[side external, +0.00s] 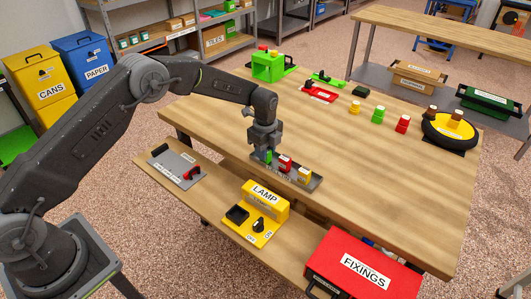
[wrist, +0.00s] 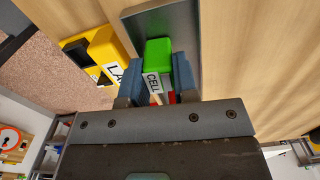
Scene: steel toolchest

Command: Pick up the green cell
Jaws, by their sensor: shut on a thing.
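The green cell (wrist: 158,52) stands between the two fingers of my gripper (wrist: 157,84), with its CELL label showing in the wrist view. The fingers are shut on its sides. In the side external view my gripper (side external: 266,150) points down at the left end of a grey tray (side external: 315,184), and a small part of the green cell (side external: 268,157) shows below it. A red cell (side external: 285,163) and a yellow cell (side external: 305,174) stand in the tray to the right. I cannot tell whether the green cell touches the tray floor.
The yellow LAMP unit (side external: 265,197) and a grey plate with a red handle (side external: 178,168) sit on the lower front shelf. A red FIXINGS box (side external: 362,265) is at the front right. Other coloured pieces stand farther back on the wooden table (side external: 400,190), whose middle is clear.

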